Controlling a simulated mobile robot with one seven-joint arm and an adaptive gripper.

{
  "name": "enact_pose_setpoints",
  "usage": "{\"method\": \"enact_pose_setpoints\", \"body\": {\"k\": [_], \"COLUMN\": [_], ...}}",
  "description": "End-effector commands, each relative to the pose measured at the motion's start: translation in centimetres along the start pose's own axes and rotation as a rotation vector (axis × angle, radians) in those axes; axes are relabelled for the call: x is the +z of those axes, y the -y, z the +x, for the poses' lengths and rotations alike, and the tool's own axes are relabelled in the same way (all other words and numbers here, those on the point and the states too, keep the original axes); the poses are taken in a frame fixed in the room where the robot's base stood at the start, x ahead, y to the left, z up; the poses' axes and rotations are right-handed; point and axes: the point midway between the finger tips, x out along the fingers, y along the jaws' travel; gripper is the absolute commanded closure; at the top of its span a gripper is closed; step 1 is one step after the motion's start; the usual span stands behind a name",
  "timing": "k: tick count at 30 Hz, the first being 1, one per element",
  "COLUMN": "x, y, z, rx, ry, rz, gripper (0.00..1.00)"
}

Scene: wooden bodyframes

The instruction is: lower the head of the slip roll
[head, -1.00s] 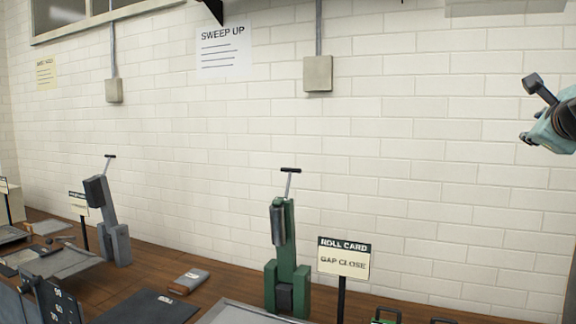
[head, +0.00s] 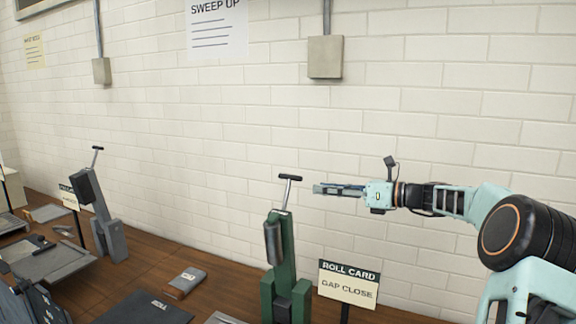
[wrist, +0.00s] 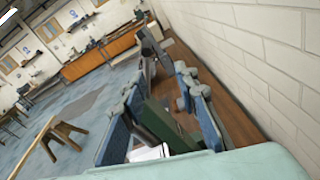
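The green slip roll (head: 285,265) stands on the bench in the head view, its head raised upright with a grey roller on its left side. A dark T-handle (head: 290,178) tops the head on a thin rod. My gripper (head: 322,189) points left, just right of the T-handle and at about its height; they look apart, though depth is unclear. In the wrist view, the two blue fingers (wrist: 163,85) are spread with green slip roll parts (wrist: 175,130) showing between and beyond them. I see nothing gripped.
A similar grey machine (head: 98,205) with a raised head stands further left. A roll card sign reading GAP CLOSE (head: 348,285) stands right of the green slip roll. A white brick wall (head: 450,90) runs behind the bench (head: 135,245). A small grey block (head: 186,282) lies between the machines.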

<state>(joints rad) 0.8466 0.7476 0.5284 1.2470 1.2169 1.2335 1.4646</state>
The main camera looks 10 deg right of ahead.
Motion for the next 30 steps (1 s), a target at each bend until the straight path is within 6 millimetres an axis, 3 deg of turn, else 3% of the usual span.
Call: {"method": "enact_pose_setpoints", "body": {"k": [3, 8, 21, 30], "x": [1.5, 2.0, 2.6, 2.7], "y": [-1.0, -1.5, -2.1, -2.2], "z": [-0.4, 0.3, 8.0, 10.4], "rx": [0.056, 0.077, 0.077, 0.074], "ry": [0.062, 0.081, 0.078, 0.078], "rz": [0.033, 0.041, 0.04, 0.039], "gripper": [0.72, 0.72, 0.72, 0.72]}}
